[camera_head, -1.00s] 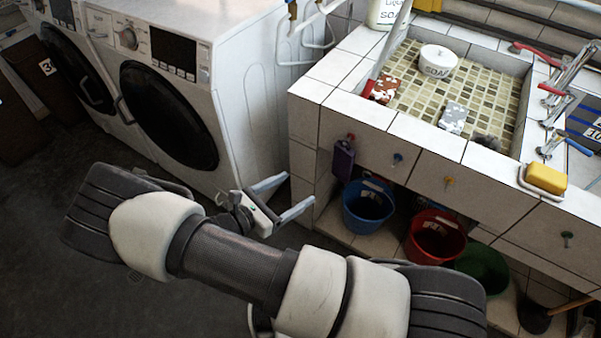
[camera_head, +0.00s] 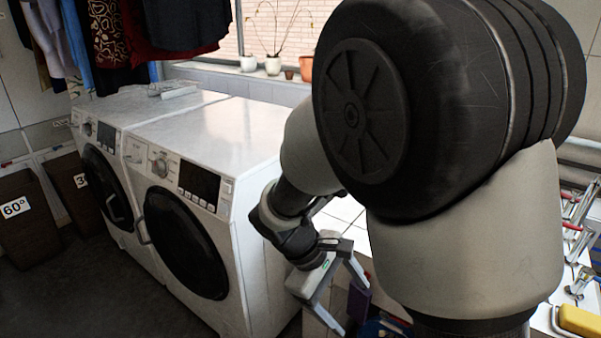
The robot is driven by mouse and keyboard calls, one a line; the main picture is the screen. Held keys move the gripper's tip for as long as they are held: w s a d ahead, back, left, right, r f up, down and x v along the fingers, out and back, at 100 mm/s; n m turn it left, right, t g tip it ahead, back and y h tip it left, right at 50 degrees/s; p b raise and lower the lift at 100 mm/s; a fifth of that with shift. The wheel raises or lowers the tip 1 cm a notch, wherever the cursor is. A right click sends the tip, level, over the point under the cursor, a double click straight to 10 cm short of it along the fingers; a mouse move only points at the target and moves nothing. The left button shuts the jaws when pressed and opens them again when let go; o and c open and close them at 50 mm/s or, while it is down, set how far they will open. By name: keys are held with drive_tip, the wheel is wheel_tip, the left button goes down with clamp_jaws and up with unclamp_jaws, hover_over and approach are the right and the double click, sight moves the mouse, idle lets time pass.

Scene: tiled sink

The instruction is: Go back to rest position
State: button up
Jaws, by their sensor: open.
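My gripper (camera_head: 346,300) is at the lower middle of the head view, with its two fingers spread apart and nothing between them. It hangs just right of the nearer washing machine (camera_head: 226,181), in front of the tiled sink counter (camera_head: 345,209). I cannot tell whether it touches either of them. My arm is folded up close to the camera and hides most of the sink and the counter's front.
A second washing machine (camera_head: 96,110) stands further left, with dark bins (camera_head: 20,215) beyond it. A purple item (camera_head: 358,301) and part of a blue bucket (camera_head: 385,328) show below my gripper. A yellow sponge (camera_head: 583,322) and taps (camera_head: 580,235) are at the right edge. Dark floor is free at lower left.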

drive_tip(key=s+d+r+m+t+y, duration=0.3)
drive_tip(key=s+r+m, duration=0.2)
drive_tip(key=r, duration=0.3)
drive_tip(key=s+d+r+m+t+y, duration=0.25)
drive_tip(key=s+r+m, duration=0.3)
drive_tip(key=r, duration=0.35)
wheel_tip(320, 180, up, 16)
drive_tip(key=p, duration=1.6)
drive_tip(key=shift+a+r+p, duration=0.25)
drive_tip(key=shift+a+p, duration=0.05)
drive_tip(key=shift+p, duration=0.05)
drive_tip(key=shift+y, duration=0.25)
